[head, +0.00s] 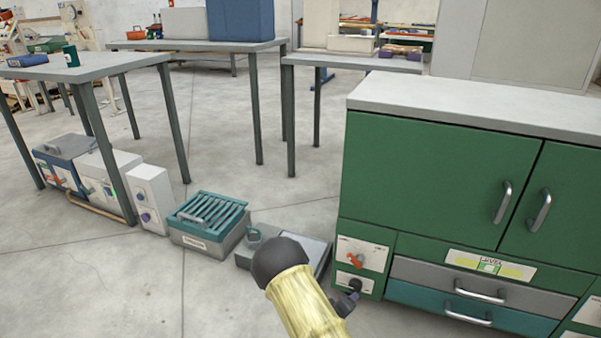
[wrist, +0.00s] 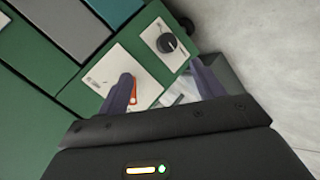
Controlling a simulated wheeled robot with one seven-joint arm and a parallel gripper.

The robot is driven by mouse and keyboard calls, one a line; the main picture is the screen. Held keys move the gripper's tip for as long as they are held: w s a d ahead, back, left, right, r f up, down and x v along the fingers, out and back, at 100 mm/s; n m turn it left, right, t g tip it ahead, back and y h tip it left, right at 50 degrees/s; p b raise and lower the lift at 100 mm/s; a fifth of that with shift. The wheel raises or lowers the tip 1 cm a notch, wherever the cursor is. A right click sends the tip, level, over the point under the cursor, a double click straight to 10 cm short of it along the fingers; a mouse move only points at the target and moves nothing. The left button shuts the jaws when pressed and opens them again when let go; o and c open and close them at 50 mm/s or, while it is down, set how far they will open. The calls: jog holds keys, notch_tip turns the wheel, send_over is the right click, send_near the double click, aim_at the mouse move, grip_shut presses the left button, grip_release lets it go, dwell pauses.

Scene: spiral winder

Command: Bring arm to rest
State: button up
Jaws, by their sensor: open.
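My gripper (wrist: 165,92) shows in the wrist view with its two dark fingers spread apart and nothing between them. Beyond the fingers is the front of the green cabinet (wrist: 70,130), with a white panel bearing an orange-red switch (wrist: 133,90) and another white panel with a black knob (wrist: 167,43). The left finger partly overlaps the panel with the orange-red switch; I cannot tell whether it touches. In the head view my yellow arm reaches up from the bottom edge, in front of the cabinet's left side. My gripper is not clearly visible there.
The green cabinet (head: 423,165) with doors and drawers fills the right. A teal-topped box (head: 207,222) and a low grey unit (head: 315,250) stand on the floor beside it. Grey tables (head: 100,66) stand farther back. The floor at lower left is clear.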

jog(key=s+r+m+g+y+p, duration=0.25)
jog(key=s+r, duration=0.25)
jog(key=r, duration=0.6)
jog(key=s+r+m+g+y+p, duration=0.15)
jog(key=s+r+p, duration=0.25)
jog(key=r, duration=0.6)
jog(key=s+r+m+g+y+p, duration=0.15)
jog(key=s+r+p, duration=0.3)
jog(key=r, duration=0.65)
jog(key=s+d+r+m+g+p, duration=0.15)
jog(key=s+r+p, duration=0.25)
jog(key=s+r, duration=0.65)
jog(key=w+p+v, duration=0.3)
jog(key=p+v, duration=1.4)
jog(key=p, duration=0.1)
jog(key=w+d+r+p+v, duration=0.1)
jog(key=w+p+v, duration=0.3)
jog(key=p+v, duration=1.4)
jog(key=shift+d+r+p, duration=0.25)
jog(key=shift+r+p, duration=0.05)
jog(key=shift+r, duration=0.2)
jog(key=shift+w+y, duration=0.1)
jog(key=shift+y, duration=0.15)
